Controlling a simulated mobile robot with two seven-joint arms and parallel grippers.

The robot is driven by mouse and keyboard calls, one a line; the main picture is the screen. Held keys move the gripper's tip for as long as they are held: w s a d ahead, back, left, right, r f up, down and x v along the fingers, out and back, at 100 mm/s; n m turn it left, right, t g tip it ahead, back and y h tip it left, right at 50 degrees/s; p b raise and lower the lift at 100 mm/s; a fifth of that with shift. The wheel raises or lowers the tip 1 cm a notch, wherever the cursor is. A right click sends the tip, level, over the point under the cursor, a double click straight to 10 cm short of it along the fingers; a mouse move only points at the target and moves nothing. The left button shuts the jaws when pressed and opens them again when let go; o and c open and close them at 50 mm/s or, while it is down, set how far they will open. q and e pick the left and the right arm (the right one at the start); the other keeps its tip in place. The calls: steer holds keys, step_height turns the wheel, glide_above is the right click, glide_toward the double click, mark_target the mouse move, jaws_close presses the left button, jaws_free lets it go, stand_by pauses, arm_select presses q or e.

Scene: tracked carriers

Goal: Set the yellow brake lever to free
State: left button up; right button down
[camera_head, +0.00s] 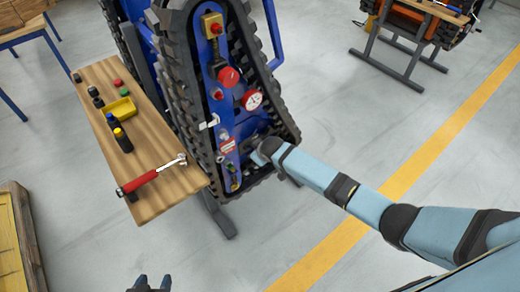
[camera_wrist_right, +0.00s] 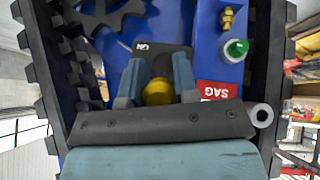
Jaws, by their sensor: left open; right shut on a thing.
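The yellow brake lever shows in the right wrist view as a round yellow knob (camera_wrist_right: 158,92) between the two fingers. My right gripper (camera_wrist_right: 158,88) is shut on this knob, in front of a dark plate on the blue panel. In the head view my right gripper (camera_head: 262,151) reaches the lower right of the tracked carrier's blue panel (camera_head: 206,82), and it hides the lever there. The lever's shaft and its setting cannot be made out. My left gripper (camera_head: 152,285) is open and empty at the bottom edge, away from the carrier.
A red label (camera_wrist_right: 215,90), a green button (camera_wrist_right: 235,50) and a brass fitting (camera_wrist_right: 228,18) sit close to the right gripper. Black tracks (camera_head: 183,85) frame the panel. A wooden bench (camera_head: 158,145) with a red-handled wrench (camera_head: 145,181) stands left. Floor is clear below.

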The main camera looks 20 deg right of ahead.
steer(key=shift+r, duration=0.1)
stand_by(0.4)
steer(key=c, duration=0.9)
jaws_free()
steer(key=shift+r, duration=0.1)
steer(key=v, duration=1.3)
steer(key=shift+a+r+p, duration=0.1)
steer(key=shift+r+p, duration=0.2)
steer(key=shift+r, duration=0.05)
